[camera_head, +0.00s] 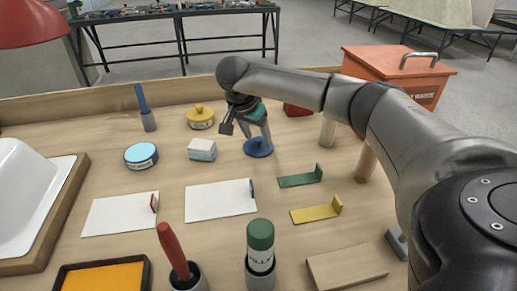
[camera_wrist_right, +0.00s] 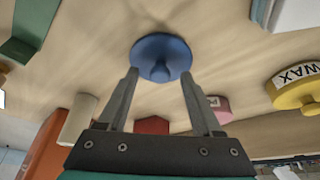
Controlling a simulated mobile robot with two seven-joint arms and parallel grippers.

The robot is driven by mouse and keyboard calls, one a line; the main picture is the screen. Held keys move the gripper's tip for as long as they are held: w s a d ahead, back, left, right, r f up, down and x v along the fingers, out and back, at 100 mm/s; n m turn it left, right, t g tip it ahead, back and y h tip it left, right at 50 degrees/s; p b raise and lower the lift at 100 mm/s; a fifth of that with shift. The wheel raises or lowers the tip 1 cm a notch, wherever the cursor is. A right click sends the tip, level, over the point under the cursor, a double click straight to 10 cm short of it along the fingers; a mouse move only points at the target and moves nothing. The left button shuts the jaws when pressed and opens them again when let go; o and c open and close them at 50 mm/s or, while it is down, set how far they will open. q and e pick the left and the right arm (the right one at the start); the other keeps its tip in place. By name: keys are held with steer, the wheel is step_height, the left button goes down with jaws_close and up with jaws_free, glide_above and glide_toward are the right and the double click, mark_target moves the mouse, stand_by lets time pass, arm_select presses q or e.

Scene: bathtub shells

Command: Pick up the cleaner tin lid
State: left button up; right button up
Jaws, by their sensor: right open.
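A round blue lid with a small knob on top lies on the wooden table; I take this blue lid (camera_head: 258,148) to be the cleaner tin lid. In the right wrist view the blue lid (camera_wrist_right: 160,50) shows straight ahead, its knob between the two fingertips. My right gripper (camera_head: 257,136) is open, just above the lid, with fingers pointing down at it. In the wrist view the gripper (camera_wrist_right: 159,74) shows gaps on both sides of the knob. An open-looking blue tin (camera_head: 141,156) stands to the left. My left gripper is not in view.
A yellow wax tin (camera_head: 200,117) and a white-blue block (camera_head: 202,149) stand left of the lid. Green (camera_head: 300,180) and yellow (camera_head: 316,213) angled pieces lie to the right, white sheets (camera_head: 220,200) in front.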

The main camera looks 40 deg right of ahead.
steer(key=shift+d+f, duration=0.1)
steer(key=shift+f, duration=0.2)
steer(key=shift+c, duration=0.4)
jaws_close()
